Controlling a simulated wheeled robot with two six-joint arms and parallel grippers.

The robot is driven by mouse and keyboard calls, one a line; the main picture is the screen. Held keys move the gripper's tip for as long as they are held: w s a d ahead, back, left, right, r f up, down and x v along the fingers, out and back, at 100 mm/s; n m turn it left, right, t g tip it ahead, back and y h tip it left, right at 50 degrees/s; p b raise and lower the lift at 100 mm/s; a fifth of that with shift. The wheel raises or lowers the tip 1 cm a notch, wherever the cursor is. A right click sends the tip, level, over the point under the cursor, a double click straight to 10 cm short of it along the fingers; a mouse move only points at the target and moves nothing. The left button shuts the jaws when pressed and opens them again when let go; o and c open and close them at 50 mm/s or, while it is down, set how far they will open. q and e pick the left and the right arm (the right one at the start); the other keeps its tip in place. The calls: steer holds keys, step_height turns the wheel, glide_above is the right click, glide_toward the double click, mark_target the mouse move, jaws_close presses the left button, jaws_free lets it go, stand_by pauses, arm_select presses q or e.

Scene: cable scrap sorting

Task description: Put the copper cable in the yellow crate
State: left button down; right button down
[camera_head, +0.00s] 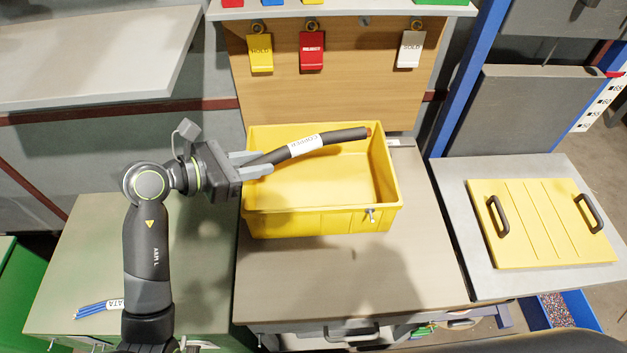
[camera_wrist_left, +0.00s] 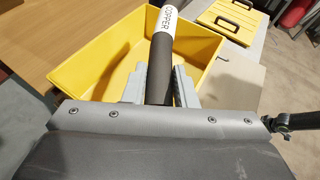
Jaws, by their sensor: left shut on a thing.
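The copper cable (camera_head: 340,137) is thick and dark grey with a white COPPER label and a copper-coloured end at its right. My left gripper (camera_head: 258,164) is shut on its left part, at the left side of the yellow crate (camera_head: 320,222). The cable lies across above the crate's opening, slanting slightly up to the right. The left wrist view also shows the cable (camera_wrist_left: 160,70) between the two fingers, with the crate (camera_wrist_left: 90,77) beyond and below. The crate's visible floor is empty. My right gripper is not in view.
A yellow lid (camera_head: 540,222) with two dark handles lies on the right table. Blue cables (camera_head: 98,309) with a DATA label lie at the lower left. Yellow, red and white tags (camera_head: 311,50) hang on the wooden board behind. The worktop (camera_head: 340,280) in front is clear.

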arm_select(q)
steer(key=shift+d, duration=0.1)
step_height(320, 180, down, 10)
steer(key=shift+r+p, duration=0.15)
steer(key=shift+p, duration=0.15)
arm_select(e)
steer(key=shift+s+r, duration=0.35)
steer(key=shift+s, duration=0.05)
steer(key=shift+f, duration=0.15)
